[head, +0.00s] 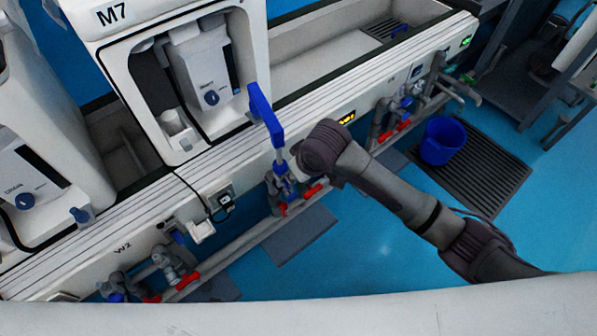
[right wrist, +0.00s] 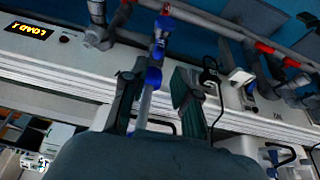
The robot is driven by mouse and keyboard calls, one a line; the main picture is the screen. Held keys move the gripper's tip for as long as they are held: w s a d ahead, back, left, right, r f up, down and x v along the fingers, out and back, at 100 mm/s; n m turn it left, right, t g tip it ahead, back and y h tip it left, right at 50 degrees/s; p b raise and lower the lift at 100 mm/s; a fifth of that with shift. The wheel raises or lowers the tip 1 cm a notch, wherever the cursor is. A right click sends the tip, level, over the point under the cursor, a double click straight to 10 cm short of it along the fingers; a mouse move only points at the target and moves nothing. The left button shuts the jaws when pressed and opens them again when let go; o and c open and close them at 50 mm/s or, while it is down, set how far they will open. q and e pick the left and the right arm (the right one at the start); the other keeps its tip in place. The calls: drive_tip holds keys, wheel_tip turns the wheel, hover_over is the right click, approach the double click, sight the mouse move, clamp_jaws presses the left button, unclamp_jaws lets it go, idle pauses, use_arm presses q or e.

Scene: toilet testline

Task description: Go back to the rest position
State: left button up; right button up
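My right gripper (right wrist: 155,95) shows in the right wrist view with its two dark fingers apart. A grey pipe with blue fittings (right wrist: 153,78) passes in the space between the fingers as seen from the wrist, and I cannot tell whether a finger touches it. In the head view my right arm comes in from the right and ends beside a blue upright handle (head: 264,115) and the blue valve fittings (head: 281,180) below it. The fingers are mostly hidden there by the wrist. My left gripper is not in view.
The white testline bench (head: 330,85) carries the M7 unit (head: 205,80). Pipes with red valve handles (head: 187,281) run along its front. A blue bucket (head: 441,140) stands on a dark floor grate (head: 490,165). Blue floor (head: 370,240) is open below my right arm.

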drive_tip(key=shift+f, duration=0.15)
idle(0.3)
